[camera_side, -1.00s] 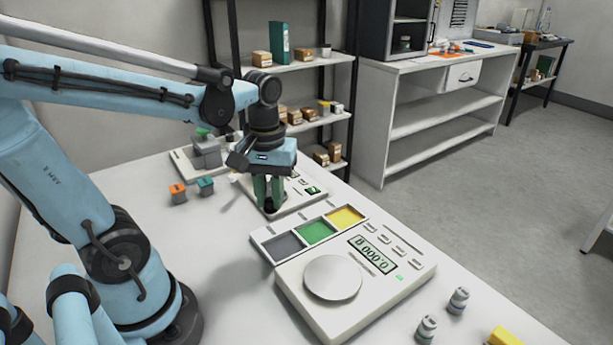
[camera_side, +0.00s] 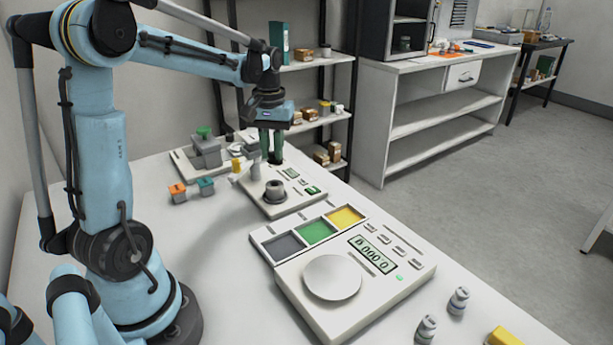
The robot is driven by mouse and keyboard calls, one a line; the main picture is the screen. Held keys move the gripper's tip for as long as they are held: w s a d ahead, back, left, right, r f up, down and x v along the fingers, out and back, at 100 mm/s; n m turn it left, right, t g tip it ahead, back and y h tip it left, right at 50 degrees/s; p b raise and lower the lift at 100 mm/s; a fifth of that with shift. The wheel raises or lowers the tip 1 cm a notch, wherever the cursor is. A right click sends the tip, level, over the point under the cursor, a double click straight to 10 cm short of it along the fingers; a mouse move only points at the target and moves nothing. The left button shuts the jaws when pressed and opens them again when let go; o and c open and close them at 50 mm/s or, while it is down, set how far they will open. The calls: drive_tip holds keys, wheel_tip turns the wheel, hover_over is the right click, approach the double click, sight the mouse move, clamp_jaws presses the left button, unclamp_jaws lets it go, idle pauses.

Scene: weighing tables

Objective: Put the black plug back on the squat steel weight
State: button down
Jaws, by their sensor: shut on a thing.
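My gripper (camera_side: 271,147), with green fingers, is shut on a small dark piece, the black plug (camera_side: 276,160), which shows at the fingertips. It is in the air above the far edge of the rear scale (camera_side: 295,205). The squat steel weight (camera_side: 275,192) stands upright on that scale, below and slightly in front of my gripper. Its top looks dark and is clear of the plug. The fingers partly hide the plug.
A grey block with a green top (camera_side: 206,150) stands left on another scale. Orange (camera_side: 178,192) and teal (camera_side: 205,187) blocks sit nearby. A small grey weight (camera_side: 255,170) stands close left of my gripper. A front scale (camera_side: 390,285) and tricolour tray (camera_side: 268,232) lie nearer.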

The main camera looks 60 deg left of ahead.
sight(273, 161)
drive_tip(key=shift+f, duration=2.75)
drive_tip(key=shift+f, duration=0.2)
drive_tip(key=shift+c, duration=2.3)
unclamp_jaws()
drive_tip(key=shift+r, duration=3.55)
drive_tip(key=shift+c, duration=0.3)
clamp_jaws()
